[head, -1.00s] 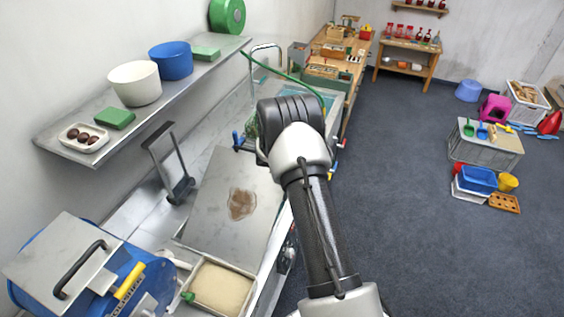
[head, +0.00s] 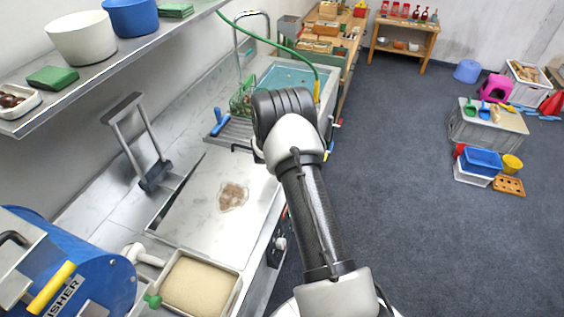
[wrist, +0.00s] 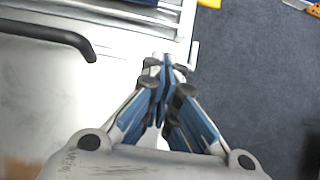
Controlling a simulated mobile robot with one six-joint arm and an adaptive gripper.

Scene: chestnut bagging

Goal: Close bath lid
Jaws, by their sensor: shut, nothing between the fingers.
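A flat steel plate (head: 205,185) with a brown stain lies on the counter and looks like the bath lid; it lies flat. A dark gap shows along its left edge. In the wrist view the plate (wrist: 60,95) fills the left side, with a curved black handle (wrist: 50,35) on it. My gripper (wrist: 167,60) is shut and empty over the plate's right edge, to the right of the handle and apart from it in the picture. In the head view my wrist hides the fingers and the plate's far right corner.
A slotted drainer (head: 230,135) and a water-filled sink (head: 290,75) lie beyond the plate. An upright lever frame (head: 140,135) stands at its left. A tray of tan grains (head: 200,287) and a blue drum (head: 95,270) are nearer. Open floor (head: 400,180) lies to the right.

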